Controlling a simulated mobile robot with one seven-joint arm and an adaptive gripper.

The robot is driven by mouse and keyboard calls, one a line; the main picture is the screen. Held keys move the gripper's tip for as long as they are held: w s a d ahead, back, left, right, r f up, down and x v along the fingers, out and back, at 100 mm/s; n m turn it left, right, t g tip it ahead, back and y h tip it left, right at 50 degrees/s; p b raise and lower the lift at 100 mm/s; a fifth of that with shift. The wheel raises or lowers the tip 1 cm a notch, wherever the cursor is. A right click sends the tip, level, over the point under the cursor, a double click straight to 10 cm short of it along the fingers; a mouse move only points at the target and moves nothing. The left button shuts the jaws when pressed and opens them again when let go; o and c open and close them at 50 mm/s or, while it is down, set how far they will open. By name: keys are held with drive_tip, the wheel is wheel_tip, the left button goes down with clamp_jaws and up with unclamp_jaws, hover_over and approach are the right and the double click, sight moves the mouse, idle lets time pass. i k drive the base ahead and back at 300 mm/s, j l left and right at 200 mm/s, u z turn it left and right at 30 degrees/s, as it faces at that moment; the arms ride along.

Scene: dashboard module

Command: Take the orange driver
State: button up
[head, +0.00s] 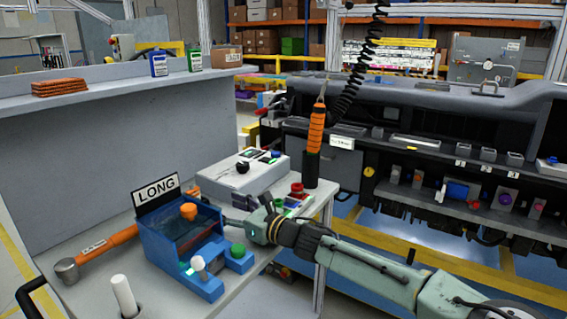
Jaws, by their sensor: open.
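The orange driver (316,130) stands upright at the far right corner of the workbench, its lower end in a black holder (311,168). A black coiled cable (364,62) hangs above and beside it. My gripper (232,213) is at the end of the arm that reaches in from the lower right. It is low over the bench, just right of the blue bin, and points left. It is open and apart from the driver, to the left of and nearer than it. The fingertips are small and partly hidden, and I see nothing held.
A blue bin labelled LONG (185,232) stands beside my gripper. A hammer (98,252) lies at left, and a white post (124,296) stands in front. A grey box (240,174) is behind the gripper. The dashboard module (430,150) fills the right background.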

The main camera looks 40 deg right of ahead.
sight(318, 116)
drive_tip(key=k+l+z, duration=0.2)
drive_tip(key=j+z, duration=0.1)
drive_tip(key=z, duration=0.25)
drive_tip(key=i+j+z, duration=0.1)
drive_tip(key=z, duration=0.25)
drive_tip(key=i+j+z, duration=0.1)
drive_tip(key=z, duration=0.25)
